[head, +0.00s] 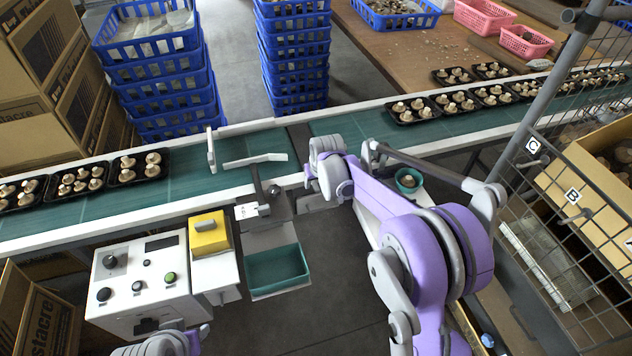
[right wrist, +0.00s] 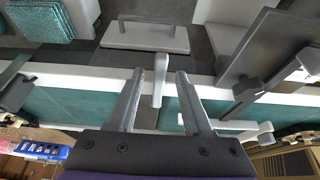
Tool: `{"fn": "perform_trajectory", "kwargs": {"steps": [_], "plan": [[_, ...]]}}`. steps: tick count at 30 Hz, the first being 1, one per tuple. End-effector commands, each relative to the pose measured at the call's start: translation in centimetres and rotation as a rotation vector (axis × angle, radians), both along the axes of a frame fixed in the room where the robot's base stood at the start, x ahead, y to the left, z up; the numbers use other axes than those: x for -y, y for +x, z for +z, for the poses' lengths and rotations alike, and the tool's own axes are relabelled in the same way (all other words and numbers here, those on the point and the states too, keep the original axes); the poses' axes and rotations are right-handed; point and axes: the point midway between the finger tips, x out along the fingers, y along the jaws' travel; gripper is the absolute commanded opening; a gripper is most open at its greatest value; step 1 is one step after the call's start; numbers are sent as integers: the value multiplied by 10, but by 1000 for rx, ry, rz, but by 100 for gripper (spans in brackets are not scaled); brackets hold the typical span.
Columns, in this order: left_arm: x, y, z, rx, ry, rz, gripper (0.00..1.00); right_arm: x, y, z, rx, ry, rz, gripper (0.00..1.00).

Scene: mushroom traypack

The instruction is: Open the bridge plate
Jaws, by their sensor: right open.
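My right gripper (head: 316,172) is over the front rail at the gap between the two green belts. In the right wrist view the gripper (right wrist: 172,78) is open, its two fingers apart. A narrow pale upright piece (right wrist: 159,88) shows between the fingers; I cannot tell whether they touch it. A light grey plate with a dark bar handle, which looks like the bridge plate (right wrist: 146,38), lies just beyond the fingertips at the gap. In the head view my right arm largely hides that plate. At the bottom left of the head view part of my left arm shows, its fingers out of frame.
Mushroom trays stand on the left belt (head: 200,178) and right belt (head: 345,128). A white diverter arm (head: 255,160) lies over the left belt. In front are a control box (head: 140,290), a yellow block (head: 209,232) and a teal bin (head: 277,268). A wire cage (head: 560,230) stands right.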

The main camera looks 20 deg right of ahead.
Motion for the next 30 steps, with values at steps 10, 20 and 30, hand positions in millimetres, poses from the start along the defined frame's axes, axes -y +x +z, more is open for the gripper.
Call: {"fn": "perform_trajectory", "kwargs": {"steps": [10, 20, 30], "plan": [[0, 0, 0, 0, 0, 0, 42, 0, 1, -2, 0, 0, 0, 39], [0, 0, 0, 0, 0, 0, 42, 0, 1, -1, 0, 0, 0, 0], [0, 0, 0, 0, 0, 0, 42, 0, 0, -1, 0, 0, 0, 0]]}}
